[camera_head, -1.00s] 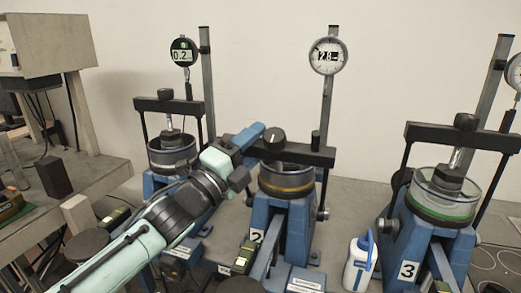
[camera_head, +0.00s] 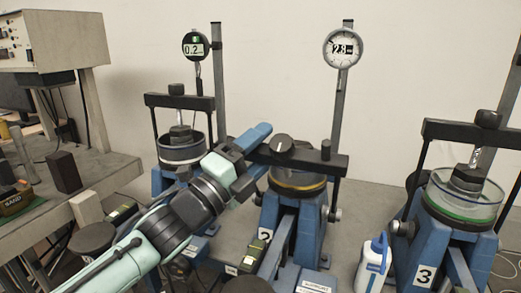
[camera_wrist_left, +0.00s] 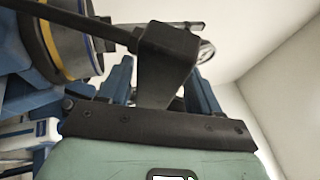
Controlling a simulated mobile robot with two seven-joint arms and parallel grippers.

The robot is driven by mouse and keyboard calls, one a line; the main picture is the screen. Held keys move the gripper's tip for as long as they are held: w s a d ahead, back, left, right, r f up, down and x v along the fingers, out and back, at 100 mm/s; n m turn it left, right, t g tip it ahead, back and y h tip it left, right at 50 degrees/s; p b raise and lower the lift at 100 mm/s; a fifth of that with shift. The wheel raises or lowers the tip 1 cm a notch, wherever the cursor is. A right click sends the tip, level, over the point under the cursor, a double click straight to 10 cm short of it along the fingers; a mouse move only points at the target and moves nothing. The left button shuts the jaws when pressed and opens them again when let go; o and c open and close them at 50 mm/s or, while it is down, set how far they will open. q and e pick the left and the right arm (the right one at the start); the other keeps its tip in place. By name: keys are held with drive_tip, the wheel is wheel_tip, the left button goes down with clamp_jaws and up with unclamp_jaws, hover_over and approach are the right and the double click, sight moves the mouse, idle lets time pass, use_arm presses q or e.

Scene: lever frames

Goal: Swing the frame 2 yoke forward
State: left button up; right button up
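The frame 2 yoke is a black crossbar (camera_head: 305,157) with a round knob, low over the yellow-ringed cell (camera_head: 297,181) of the blue frame 2 (camera_head: 289,225). It sits lower over its cell than the neighbouring yokes. My left gripper (camera_head: 255,152) is at the crossbar's left end. In the left wrist view its two blue fingers (camera_wrist_left: 160,85) stand apart, with a black block between them and thin light gaps beside it. Contact with the yoke is unclear. The yoke's left side rod is hidden by my arm in the head view. My right gripper is not in view.
Frame 1 (camera_head: 168,180) stands left, its yoke (camera_head: 180,101) raised over its cell. Frame 3 (camera_head: 440,235) stands right, with a white bottle (camera_head: 372,266) between it and frame 2. A dial gauge (camera_head: 342,48) is on the post behind frame 2. A side bench (camera_head: 110,168) is far left.

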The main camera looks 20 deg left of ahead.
use_arm(q)
drive_tip(key=v, duration=1.3)
drive_tip(key=shift+s, duration=0.2)
